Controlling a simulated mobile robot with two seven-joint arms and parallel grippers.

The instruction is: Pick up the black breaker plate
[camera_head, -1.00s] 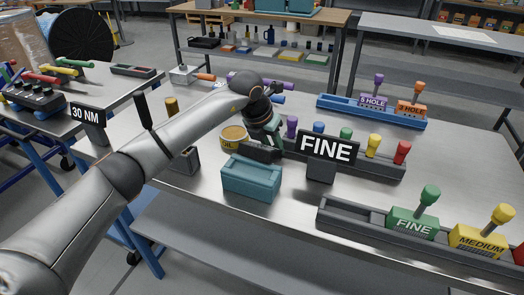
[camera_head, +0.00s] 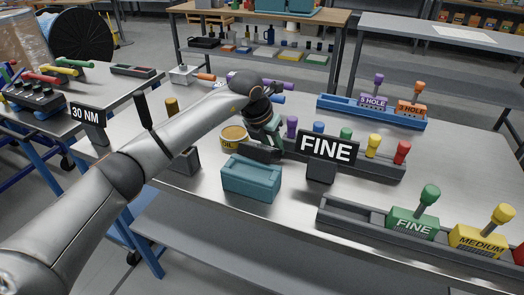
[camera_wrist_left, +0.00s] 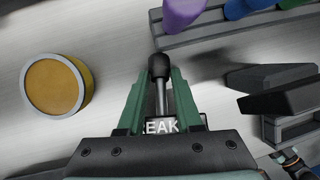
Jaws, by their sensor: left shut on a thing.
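The black breaker plate shows in the left wrist view as a black knob (camera_wrist_left: 158,66) on a metal stem, above a dark block whose white label reads "REAK" in part. My left gripper (camera_wrist_left: 160,82) has its green fingers shut on it, one on each side of the stem. The fingers and palm hide much of the block. In the head view my left gripper (camera_head: 265,140) is low over the table, behind the teal bin. There I cannot clearly separate the plate from the dark parts of the gripper. My right gripper is not in view.
A teal bin (camera_head: 250,181) stands in front of the gripper, and a yellow-topped round tin (camera_head: 233,138) to its left. A "FINE" sign (camera_head: 326,147) and a rack with coloured knobs (camera_head: 385,166) stand to the right.

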